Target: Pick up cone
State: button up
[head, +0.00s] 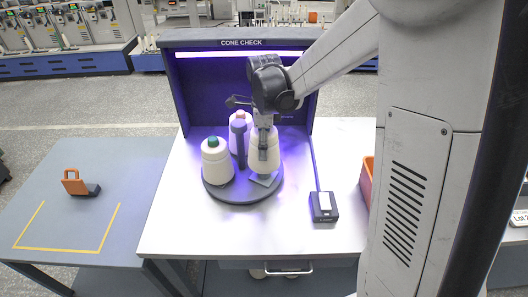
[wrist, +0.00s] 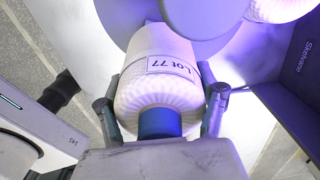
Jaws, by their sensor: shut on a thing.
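A white yarn cone (head: 266,153) stands at the right of a dark round turntable (head: 240,196) in the head view. My gripper (head: 264,150) comes down on it from above, fingers on its sides. In the wrist view the same cone (wrist: 162,60) has a "Lot 77" label and a blue core tip, and my gripper (wrist: 160,112) has a finger on each side, closed on it. Whether the cone's base touches the turntable is hard to tell. A green-tipped cone (head: 217,164) stands at the turntable's left. A pink-tipped cone (head: 239,119) stands at the back, partly hidden.
A dark "CONE CHECK" booth (head: 190,85) closes off the back. A dark post (head: 239,145) stands between the cones. A small black box (head: 323,207) with a cable sits right of the turntable, and an orange bin (head: 367,180) is farther right. The front white tabletop (head: 215,235) is clear.

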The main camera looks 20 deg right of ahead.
notch_tip(320, 180, up, 23)
jog(key=b, duration=0.1)
dwell(0.3)
notch_tip(320, 180, up, 20)
jog(key=p, duration=1.2)
dwell(0.5)
dwell(0.3)
